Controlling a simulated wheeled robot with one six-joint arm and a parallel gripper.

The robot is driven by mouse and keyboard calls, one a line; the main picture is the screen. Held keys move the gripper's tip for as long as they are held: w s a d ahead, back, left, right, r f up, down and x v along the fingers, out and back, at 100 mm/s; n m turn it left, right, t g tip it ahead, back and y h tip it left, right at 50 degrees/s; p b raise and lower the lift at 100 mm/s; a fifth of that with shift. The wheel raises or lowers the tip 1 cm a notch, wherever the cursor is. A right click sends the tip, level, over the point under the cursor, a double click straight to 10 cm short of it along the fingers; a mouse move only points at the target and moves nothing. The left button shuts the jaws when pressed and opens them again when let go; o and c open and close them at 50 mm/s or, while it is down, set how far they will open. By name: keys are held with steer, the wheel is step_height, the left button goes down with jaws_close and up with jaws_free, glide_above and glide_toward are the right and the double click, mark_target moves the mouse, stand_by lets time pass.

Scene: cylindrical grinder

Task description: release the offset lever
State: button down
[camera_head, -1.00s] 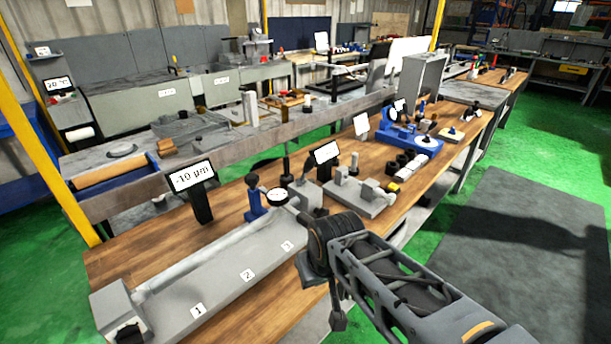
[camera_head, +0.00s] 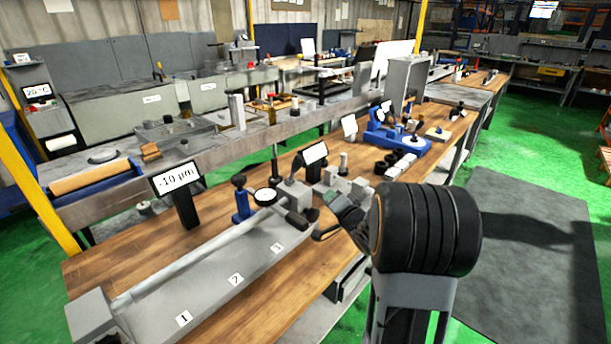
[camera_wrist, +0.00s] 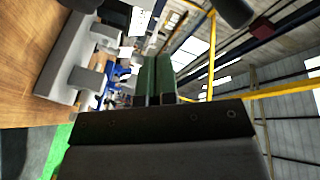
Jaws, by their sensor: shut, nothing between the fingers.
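The grey fixture (camera_head: 215,285) with labels 1, 2 and 3 lies along the front of the wooden bench, with a long round bar on it. At its right end stands a grey block with a dark rounded handle (camera_head: 297,218), which may be the offset lever. My gripper shows in the wrist view as two green fingers (camera_wrist: 156,62), shut together and empty. In the head view my wrist is just right of the handle; the fingers are not clear there and contact cannot be told. A dark cylinder end (camera_wrist: 235,12) shows above right of the fingers in the wrist view.
A display reading -10 µm (camera_head: 177,180) stands behind the fixture. A dial gauge (camera_head: 265,197) on a blue stand (camera_head: 241,200) is close to the block. A second display (camera_head: 315,153) and a blue device (camera_head: 390,135) stand farther back. Grey floor mat (camera_head: 530,250) at right.

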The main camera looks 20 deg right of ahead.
mark_target(300, 166)
steer(key=shift+s+d+m+t+y+b, duration=0.1)
steer(key=shift+s+m+t+y, duration=0.4)
steer(key=shift+y, duration=0.95)
steer(key=shift+s+m+t+y+b, duration=0.15)
steer(key=shift+s+t+y, duration=0.65)
steer(key=shift+y, duration=0.7)
steer(key=shift+s+d+m+t+y+b, duration=0.1)
steer(key=shift+s+m+t+y, duration=0.3)
steer(key=shift+s+y, duration=0.75)
steer(key=shift+w+a+r+y, duration=0.1)
steer(key=shift+w+y, duration=0.2)
steer(key=shift+w, duration=0.1)
steer(key=p+x, duration=0.3)
steer(key=x, duration=1)
steer(key=shift+w+a+r, duration=0.1)
steer(key=shift+w+r, duration=0.05)
steer(key=shift+w, duration=0.2)
